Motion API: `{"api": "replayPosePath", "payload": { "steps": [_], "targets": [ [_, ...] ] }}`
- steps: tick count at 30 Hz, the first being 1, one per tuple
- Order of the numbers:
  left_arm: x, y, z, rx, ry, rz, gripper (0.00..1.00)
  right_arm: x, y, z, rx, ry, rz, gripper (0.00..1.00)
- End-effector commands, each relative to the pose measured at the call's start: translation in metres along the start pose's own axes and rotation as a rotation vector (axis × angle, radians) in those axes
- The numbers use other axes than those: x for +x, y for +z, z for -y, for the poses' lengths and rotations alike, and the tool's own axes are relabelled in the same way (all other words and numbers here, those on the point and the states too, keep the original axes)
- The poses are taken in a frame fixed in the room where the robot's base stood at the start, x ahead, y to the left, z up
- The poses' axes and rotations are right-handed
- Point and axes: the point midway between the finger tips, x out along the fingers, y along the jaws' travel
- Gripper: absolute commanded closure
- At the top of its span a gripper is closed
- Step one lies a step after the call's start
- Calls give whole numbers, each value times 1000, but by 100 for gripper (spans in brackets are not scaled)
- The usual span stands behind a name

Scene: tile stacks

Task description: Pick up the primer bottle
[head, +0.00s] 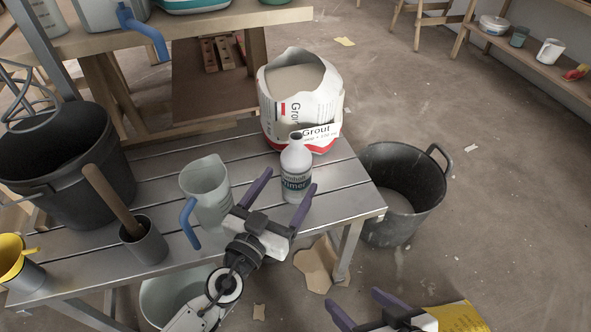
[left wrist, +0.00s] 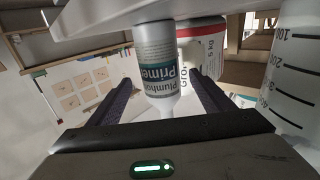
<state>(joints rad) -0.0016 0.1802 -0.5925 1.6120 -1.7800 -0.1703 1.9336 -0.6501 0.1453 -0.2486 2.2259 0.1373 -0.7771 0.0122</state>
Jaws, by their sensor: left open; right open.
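The primer bottle (head: 297,172) is white and grey with a dark label band and stands upright on the slatted metal bench. My left gripper (head: 281,190) is open with its two purple fingers pointing at the bottle, one on each side of its near face. In the left wrist view the bottle (left wrist: 159,68) shows upside down between the open fingers (left wrist: 165,98); I cannot tell whether they touch it. My right gripper (head: 355,308) is open and empty at the bottom edge, low beside the bench, and only partly in view.
A clear measuring jug (head: 205,188) with a blue handle stands just left of the bottle. An open grout bag (head: 290,95) stands behind it. Black buckets (head: 60,160) (head: 400,190) stand left and right. A grey cup (head: 146,243) holds a wooden-handled tool. The bench (head: 345,190) is bare right of the bottle.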

Motion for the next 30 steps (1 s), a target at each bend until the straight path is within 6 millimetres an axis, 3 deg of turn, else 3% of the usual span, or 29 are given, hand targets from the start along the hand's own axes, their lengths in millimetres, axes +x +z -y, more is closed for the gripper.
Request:
{"api": "replayPosePath", "payload": {
  "steps": [6,14,25,30],
  "targets": [
    [30,0,1,0,-1,-1,26,-2,-3,-2,0,6,-14,26],
    [33,0,0,0,-1,0,26,-2,-2,-2,1,6,-10,26],
    [32,0,1,1,-1,0,85,-2,-1,-2,2,6,-8,26],
    [33,-2,1,1,-2,-5,85,-2,-1,-2,0,6,-7,26]
  ]
}}
